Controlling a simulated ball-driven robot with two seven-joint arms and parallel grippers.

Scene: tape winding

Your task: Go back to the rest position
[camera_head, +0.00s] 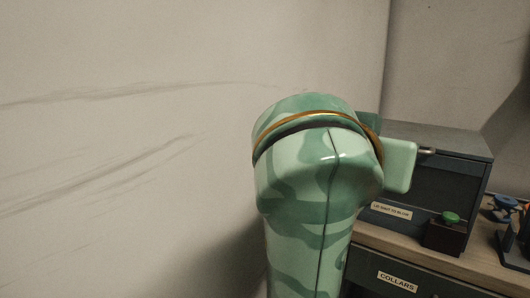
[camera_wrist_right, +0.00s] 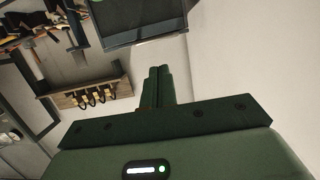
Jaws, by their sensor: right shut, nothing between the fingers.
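My right gripper (camera_wrist_right: 158,86) shows in the right wrist view with its two dark green fingers together and nothing between them. It points toward a pale wall, apart from everything else. In the head view, one of my green camouflage-patterned arm links fills the middle and hides part of the bench. No gripper can be made out in the head view. My left gripper is in neither view.
In the head view, a dark box (camera_head: 459,176) stands on a wooden bench (camera_head: 383,240) at right. A green-buttoned box (camera_head: 445,236) and a blue-knobbed fixture (camera_head: 505,203) are near it. A "COLLARS" label (camera_head: 397,281) marks the front. The wrist view shows a rack with hooks (camera_wrist_right: 92,90). Pale wall fills the left.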

